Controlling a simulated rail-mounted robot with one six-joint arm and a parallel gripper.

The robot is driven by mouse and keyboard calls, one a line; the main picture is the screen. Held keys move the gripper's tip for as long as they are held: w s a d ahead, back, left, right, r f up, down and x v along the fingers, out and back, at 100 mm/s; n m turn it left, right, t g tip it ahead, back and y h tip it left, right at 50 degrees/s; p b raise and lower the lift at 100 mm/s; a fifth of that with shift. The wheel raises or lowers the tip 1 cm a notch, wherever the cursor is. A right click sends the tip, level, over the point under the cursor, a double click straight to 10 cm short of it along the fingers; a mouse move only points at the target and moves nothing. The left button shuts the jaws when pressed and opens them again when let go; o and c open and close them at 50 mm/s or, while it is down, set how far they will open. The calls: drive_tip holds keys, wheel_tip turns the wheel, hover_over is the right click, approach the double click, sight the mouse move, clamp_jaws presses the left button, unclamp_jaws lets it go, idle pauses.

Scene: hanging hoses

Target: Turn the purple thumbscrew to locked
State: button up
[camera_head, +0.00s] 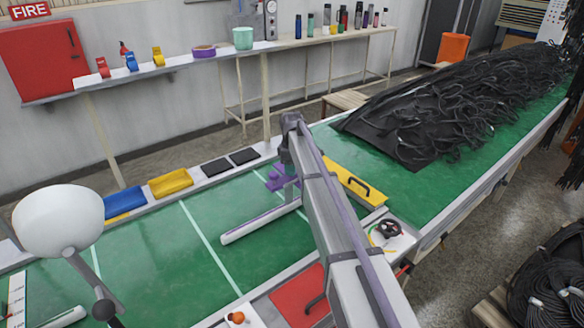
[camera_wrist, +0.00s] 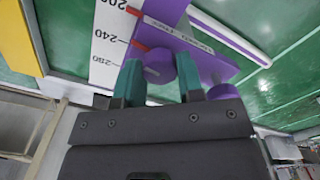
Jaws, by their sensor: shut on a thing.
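The purple thumbscrew (camera_wrist: 159,66) is a round knob in the wrist view. It sits between the teal fingers of my gripper (camera_wrist: 158,82), which are shut on it. The knob is against a purple fixture (camera_wrist: 205,62) with small printed labels, too small and tilted to read. A red mark (camera_wrist: 140,45) shows beside the knob. A second purple round part (camera_wrist: 222,91) is to the right of the fingers. In the head view the purple fixture (camera_head: 278,178) shows just left of my arm, which hides the fingers and the thumbscrew. I cannot tell the thumbscrew's turn.
A white scale (camera_wrist: 106,42) with numbers runs beside the fixture. On the green bench, a long white and purple bar (camera_head: 260,221) lies left of my arm, and a yellow plate with a black handle (camera_head: 354,186) right of it. Black hoses (camera_head: 450,105) cover the far right.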

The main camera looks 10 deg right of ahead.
drive_tip(key=m, duration=1)
drive_tip(key=shift+m, duration=0.3)
drive_tip(key=m, duration=0.3)
drive_tip(key=shift+m, duration=0.3)
drive_tip(key=m, duration=0.3)
drive_tip(key=shift+m, duration=0.3)
drive_tip(key=m, duration=0.3)
drive_tip(key=shift+m, duration=0.4)
drive_tip(key=m, duration=0.6)
drive_tip(key=shift+m, duration=0.3)
